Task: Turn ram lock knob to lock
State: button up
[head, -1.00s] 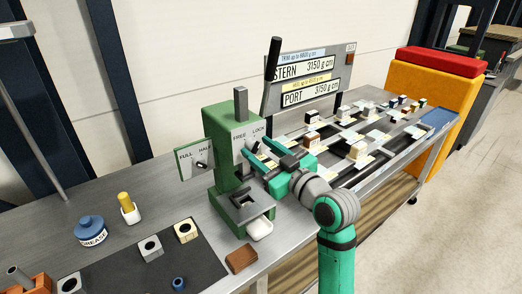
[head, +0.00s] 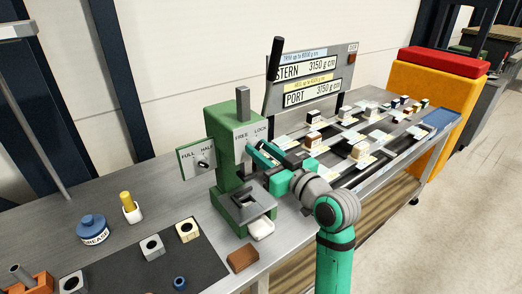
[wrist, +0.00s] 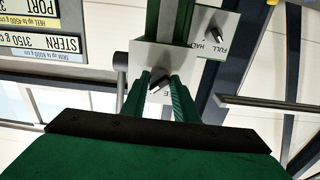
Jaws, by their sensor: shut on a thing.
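The green press (head: 228,165) stands on the bench, with a pale plate marked FREE on the left and LOCK on the right on its upper front. The ram lock knob (wrist: 160,83) is a small dark pointer on that plate. In the wrist view, which is upside down, it sits tilted between my two green fingers. My gripper (head: 250,149) is at the plate and shut on the knob; it also shows in the wrist view (wrist: 160,92). In the head view my fingers hide most of the knob. Most of the plate's lettering is hidden in the wrist view.
A side plate marked FULL and HALF (head: 196,160) with its own knob stands left of the press. A white dish (head: 261,229) and a brown block (head: 242,258) lie in front. A display board (head: 312,78) and a rack of small blocks (head: 350,150) are to the right.

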jog(key=o, duration=1.1)
jog(key=shift+d, duration=0.1)
jog(key=v, duration=1)
jog(key=shift+s+d, duration=0.15)
jog(key=shift+s, duration=0.1)
